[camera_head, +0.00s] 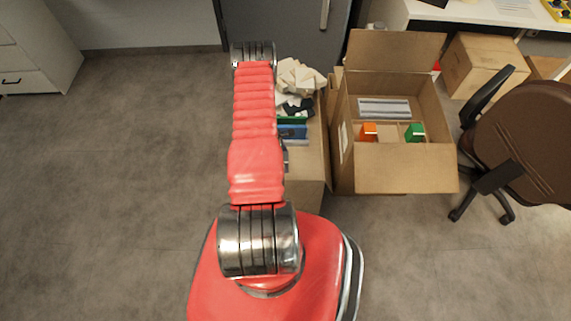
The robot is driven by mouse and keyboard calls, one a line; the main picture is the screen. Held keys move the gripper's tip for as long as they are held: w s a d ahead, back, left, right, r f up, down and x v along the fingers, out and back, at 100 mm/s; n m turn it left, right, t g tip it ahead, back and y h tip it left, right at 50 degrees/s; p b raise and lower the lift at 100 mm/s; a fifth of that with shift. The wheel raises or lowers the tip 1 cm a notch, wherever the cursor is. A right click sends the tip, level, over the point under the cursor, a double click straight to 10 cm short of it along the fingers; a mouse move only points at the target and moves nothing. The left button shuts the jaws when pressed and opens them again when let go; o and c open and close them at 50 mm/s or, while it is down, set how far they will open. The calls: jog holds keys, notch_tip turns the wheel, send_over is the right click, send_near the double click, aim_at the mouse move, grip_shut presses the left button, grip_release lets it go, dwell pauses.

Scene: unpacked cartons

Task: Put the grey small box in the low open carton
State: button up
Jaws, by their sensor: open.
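My red arm reaches up the middle of the picture from its base; its end bends out of sight, and I cannot see my gripper. An open carton (312,170), partly behind my arm, holds crumpled paper (300,78) and dark, green and blue items (292,131). Its left part is hidden, and I cannot tell whether it is the low one. To its right, a larger open carton (405,168) with raised flaps holds a grey-and-white flat stack (384,108), an orange box (368,131) and a green box (414,132).
A brown office chair (525,130) stands close to the right of the large carton. A closed carton (481,65) sits behind, under a white desk (475,14). A white cabinet (38,45) is at the upper left. The grey floor (120,180) on the left is clear.

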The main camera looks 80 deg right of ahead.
jog(key=v, duration=1)
dwell(0.4)
jog(key=shift+w, duration=0.1)
